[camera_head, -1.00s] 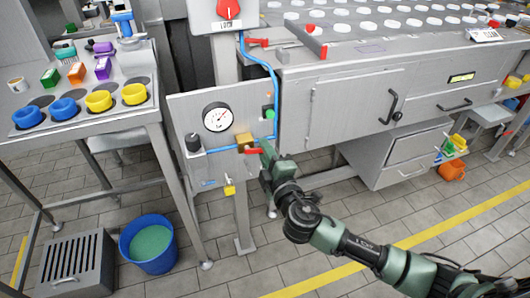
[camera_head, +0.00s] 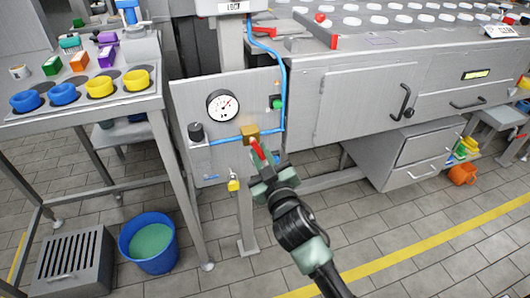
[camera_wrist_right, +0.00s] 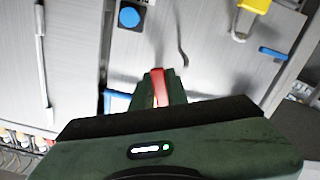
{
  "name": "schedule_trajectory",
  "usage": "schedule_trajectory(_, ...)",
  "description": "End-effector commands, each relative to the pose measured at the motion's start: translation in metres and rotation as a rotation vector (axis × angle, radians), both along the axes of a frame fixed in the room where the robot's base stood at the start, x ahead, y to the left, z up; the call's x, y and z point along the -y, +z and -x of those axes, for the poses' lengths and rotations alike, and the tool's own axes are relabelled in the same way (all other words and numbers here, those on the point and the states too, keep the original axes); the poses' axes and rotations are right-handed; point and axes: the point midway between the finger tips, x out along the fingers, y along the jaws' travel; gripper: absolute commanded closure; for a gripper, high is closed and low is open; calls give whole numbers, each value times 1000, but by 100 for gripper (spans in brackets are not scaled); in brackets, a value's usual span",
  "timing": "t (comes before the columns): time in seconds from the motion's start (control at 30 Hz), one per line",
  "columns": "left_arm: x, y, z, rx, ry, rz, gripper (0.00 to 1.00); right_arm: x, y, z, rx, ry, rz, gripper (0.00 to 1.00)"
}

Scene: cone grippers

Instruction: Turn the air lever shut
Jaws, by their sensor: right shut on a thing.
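The red air lever (camera_head: 257,149) sits on a brass valve block (camera_head: 249,133) in the blue air line on the grey panel. It slants steeply down and to the right from the block. My right gripper (camera_head: 263,164) is shut on the lever's lower end. In the right wrist view the lever (camera_wrist_right: 158,84) stands between the two fingers of the gripper (camera_wrist_right: 160,78). The fingers hide part of it. My left gripper is not in view.
The panel (camera_head: 265,90) also carries a pressure gauge (camera_head: 223,105), a black knob (camera_head: 196,132) and a green button (camera_head: 277,102). A yellow padlock (camera_head: 234,185) hangs below. A blue bucket (camera_head: 148,243) stands on the floor at left. The floor below the gripper is clear.

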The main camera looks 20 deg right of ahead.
Motion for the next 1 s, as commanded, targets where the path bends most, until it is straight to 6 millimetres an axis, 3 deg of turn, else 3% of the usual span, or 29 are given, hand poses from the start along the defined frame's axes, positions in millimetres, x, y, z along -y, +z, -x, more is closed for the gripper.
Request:
schedule_trajectory(0.5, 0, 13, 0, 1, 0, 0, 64, -16, -3, 1, -14, -1, -358, 100)
schedule_trajectory(1.0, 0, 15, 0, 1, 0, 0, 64, -19, -3, 1, -14, 1, -434, 100)
